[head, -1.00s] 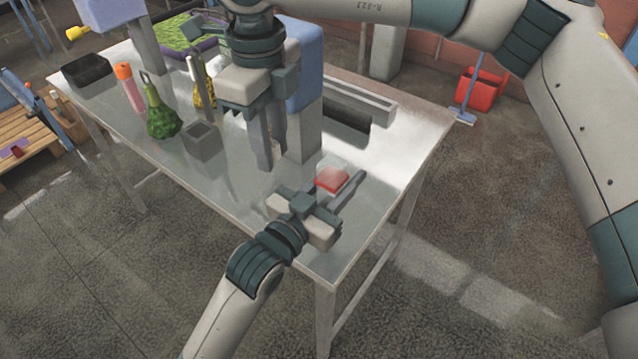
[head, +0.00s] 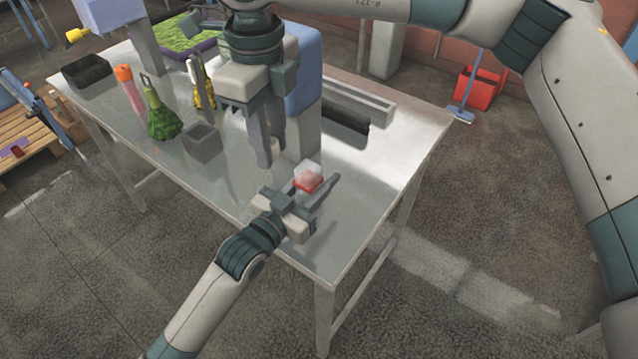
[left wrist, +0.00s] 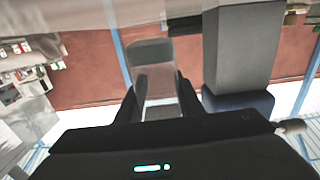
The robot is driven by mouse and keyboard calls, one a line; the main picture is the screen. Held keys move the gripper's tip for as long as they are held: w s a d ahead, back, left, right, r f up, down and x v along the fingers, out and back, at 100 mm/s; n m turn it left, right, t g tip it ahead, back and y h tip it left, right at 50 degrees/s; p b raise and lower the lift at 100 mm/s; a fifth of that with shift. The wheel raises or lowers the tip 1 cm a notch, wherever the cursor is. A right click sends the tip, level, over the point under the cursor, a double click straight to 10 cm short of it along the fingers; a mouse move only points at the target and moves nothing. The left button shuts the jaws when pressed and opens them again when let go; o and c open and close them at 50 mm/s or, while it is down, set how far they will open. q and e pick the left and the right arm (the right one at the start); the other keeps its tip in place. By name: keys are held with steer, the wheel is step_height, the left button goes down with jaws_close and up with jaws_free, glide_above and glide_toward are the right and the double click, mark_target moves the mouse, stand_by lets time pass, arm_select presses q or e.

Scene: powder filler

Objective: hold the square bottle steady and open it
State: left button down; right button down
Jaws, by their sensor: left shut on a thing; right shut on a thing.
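The square bottle (head: 307,174) is clear with a red part on its lower side, over the near right part of the table in the head view. My left gripper (head: 314,182) is shut on it, fingers on either side. In the left wrist view the clear bottle (left wrist: 160,85) stands between the dark fingers, with a greyer far end. My right gripper (head: 268,158) points down just to the left of the bottle and apart from it. It is shut on a small pale thing, mostly hidden by the fingers; I cannot tell whether it is the cap.
A blue and grey machine (head: 304,85) stands right behind my right gripper. A grey square cup (head: 202,140), a green flask-shaped thing (head: 162,118), an orange-capped tube (head: 130,88) and a black tray (head: 87,70) stand to the left. The table's (head: 385,190) right end is clear.

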arm_select(q)
step_height(320, 180, down, 2)
steer(key=shift+f, duration=0.1)
arm_select(e)
steer(key=shift+r, duration=0.4)
arm_select(q)
steer(key=shift+f, duration=0.15)
steer(key=shift+f, duration=0.1)
arm_select(e)
steer(key=shift+f, duration=0.1)
arm_select(q)
steer(key=c, duration=1.2)
jaws_free()
